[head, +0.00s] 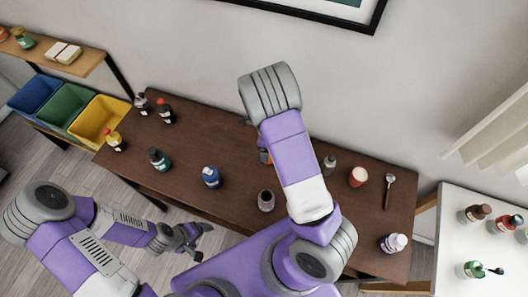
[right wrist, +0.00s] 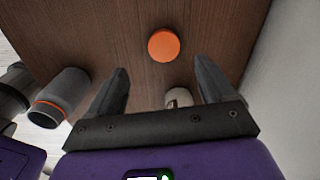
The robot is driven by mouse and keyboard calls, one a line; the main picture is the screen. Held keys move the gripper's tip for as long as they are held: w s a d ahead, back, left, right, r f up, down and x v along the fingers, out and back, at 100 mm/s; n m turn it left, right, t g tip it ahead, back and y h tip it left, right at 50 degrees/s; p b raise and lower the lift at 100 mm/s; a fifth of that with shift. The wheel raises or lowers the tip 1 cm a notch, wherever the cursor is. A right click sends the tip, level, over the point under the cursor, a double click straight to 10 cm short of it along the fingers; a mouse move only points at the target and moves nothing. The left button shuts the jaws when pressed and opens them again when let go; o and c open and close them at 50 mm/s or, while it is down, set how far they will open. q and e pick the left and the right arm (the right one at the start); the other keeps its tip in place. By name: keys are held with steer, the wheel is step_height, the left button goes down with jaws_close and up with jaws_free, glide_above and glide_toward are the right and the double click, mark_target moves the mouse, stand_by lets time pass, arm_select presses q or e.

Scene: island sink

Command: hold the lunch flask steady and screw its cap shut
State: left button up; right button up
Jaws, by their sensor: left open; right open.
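A grey flask (head: 266,200) stands near the table's front edge, just left of my right forearm. In the right wrist view, the grey flask (right wrist: 64,92) is at the left, with an orange ring near one end. A round orange cap (right wrist: 164,45) lies apart from it on the table. In the head view, only a sliver of orange (head: 265,156) shows beside my right arm. My right gripper (right wrist: 163,78) is open and empty, with the cap beyond its fingertips; the arm hides it in the head view. My left gripper (head: 202,240) is open and empty, before the table's front edge.
A blue jar (head: 211,177) and a dark green-labelled bottle (head: 159,159) stand left of the flask. A small bottle (head: 329,164), a cup (head: 358,177), a spoon (head: 388,190) and a white bottle (head: 394,243) are at the right. Bare table lies between them.

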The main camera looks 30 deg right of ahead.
steer(key=shift+s, duration=0.15)
steer(key=shift+f, duration=0.45)
steer(key=shift+w+f, duration=0.2)
steer(key=shift+f, duration=0.6)
steer(key=f, duration=0.1)
steer(key=f+b, duration=0.1)
steer(key=f, duration=0.3)
steer(key=shift+w+d+f, duration=0.15)
steer(key=shift+w+d, duration=0.05)
steer(key=shift+d, duration=0.05)
steer(key=shift+c, duration=0.2)
steer(key=c, duration=1.1)
steer(key=shift+o, duration=0.2)
step_height(320, 180, up, 10)
steer(key=p, duration=0.1)
steer(key=shift+p, duration=0.3)
